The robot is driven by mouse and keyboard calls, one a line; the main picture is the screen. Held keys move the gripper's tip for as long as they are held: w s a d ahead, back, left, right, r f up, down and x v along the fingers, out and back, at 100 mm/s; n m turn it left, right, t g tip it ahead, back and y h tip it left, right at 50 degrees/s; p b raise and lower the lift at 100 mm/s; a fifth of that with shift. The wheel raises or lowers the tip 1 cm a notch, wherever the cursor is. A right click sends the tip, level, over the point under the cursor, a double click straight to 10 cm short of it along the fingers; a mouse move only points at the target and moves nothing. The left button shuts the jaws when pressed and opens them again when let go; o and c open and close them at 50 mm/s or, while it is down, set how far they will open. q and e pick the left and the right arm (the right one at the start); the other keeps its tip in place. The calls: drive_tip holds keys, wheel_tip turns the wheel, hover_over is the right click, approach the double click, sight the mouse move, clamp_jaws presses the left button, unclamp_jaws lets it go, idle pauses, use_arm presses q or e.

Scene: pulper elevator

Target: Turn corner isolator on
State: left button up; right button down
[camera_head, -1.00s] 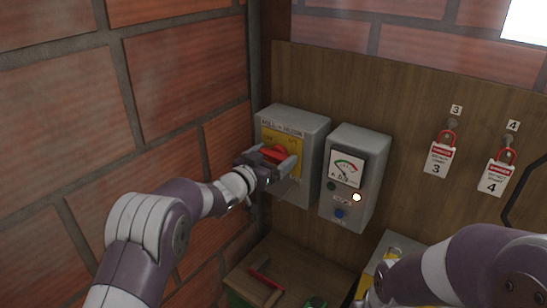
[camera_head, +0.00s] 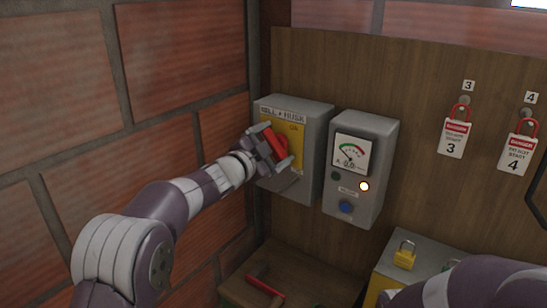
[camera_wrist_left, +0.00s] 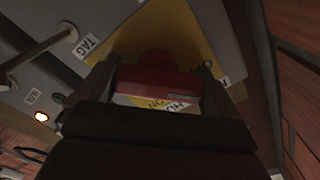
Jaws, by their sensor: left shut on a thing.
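The corner isolator is a grey box (camera_head: 312,125) with a yellow plate (camera_head: 294,131) and a red handle (camera_head: 275,141), on the wooden board beside the brick wall. My left gripper (camera_head: 274,150) is shut on the red handle, which stands at a slant in the head view. In the left wrist view the red handle (camera_wrist_left: 158,78) sits between the two fingers, with the yellow plate (camera_wrist_left: 190,30) behind it. Part of the plate's lettering is hidden. My right arm shows at the lower right, but I cannot make out its gripper.
A grey meter box (camera_head: 386,145) with a lit lamp (camera_head: 364,186) and a blue button (camera_head: 345,207) is just right of the isolator. Red padlocks with tags 3 (camera_head: 454,138) and 4 (camera_head: 518,152) hang farther right. A yellow padlock (camera_head: 404,257) is below.

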use_arm(q)
drive_tip(key=m+b, duration=0.2)
drive_tip(key=m, duration=0.1)
drive_tip(key=m+b, duration=0.1)
drive_tip(key=shift+s+d+f+m, duration=0.1)
drive_tip(key=shift+f+m, duration=0.2)
drive_tip(key=shift+m+b, duration=1.3)
drive_tip(key=shift+m, duration=0.6)
drive_tip(key=shift+s+f, duration=0.1)
drive_tip(key=o, duration=0.7)
drive_tip(key=shift+s, duration=0.15)
drive_tip(key=shift+s, duration=0.1)
